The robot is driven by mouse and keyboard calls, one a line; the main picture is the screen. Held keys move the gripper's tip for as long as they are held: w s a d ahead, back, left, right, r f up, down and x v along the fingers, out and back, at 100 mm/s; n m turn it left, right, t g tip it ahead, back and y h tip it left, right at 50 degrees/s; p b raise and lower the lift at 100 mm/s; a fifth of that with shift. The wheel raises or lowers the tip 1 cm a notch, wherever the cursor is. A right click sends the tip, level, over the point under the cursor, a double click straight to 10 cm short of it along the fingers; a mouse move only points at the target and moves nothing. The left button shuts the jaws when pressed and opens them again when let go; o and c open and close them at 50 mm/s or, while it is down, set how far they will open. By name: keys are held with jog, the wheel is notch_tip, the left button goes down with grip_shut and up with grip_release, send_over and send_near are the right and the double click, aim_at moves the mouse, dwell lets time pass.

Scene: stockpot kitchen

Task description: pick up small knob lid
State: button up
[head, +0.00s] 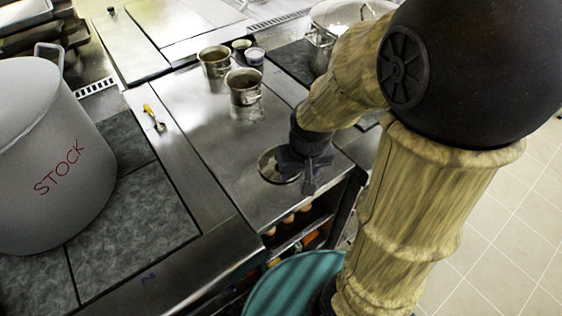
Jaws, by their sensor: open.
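A small round metal lid (268,166) lies flat on the steel counter near its front edge. Its right part is hidden behind my gripper, so I cannot see its knob. My dark gripper (305,178) points down over the right side of the lid, with its fingers open. I see nothing held between them. From this angle I cannot tell whether the fingers touch the lid or hang just above it.
Two steel pots (245,88) (214,62) and small cups (254,56) stand farther back. A large stockpot (50,150) stands at left on dark plates. A yellow-handled utensil (154,118) lies left of centre. Open shelves (300,232) sit below the counter edge. Counter left of the lid is clear.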

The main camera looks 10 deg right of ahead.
jog(key=w+r+m+g+p, duration=0.1)
jog(key=w+p, duration=0.6)
jog(key=w, duration=1.1)
jog(key=shift+r+m+g, duration=0.25)
jog(key=shift+m+g, duration=0.45)
jog(key=shift+m, duration=0.4)
jog(key=shift+a, duration=0.1)
notch_tip(320, 180, down, 12)
jog(key=p, duration=0.4)
jog(key=shift+f, duration=0.1)
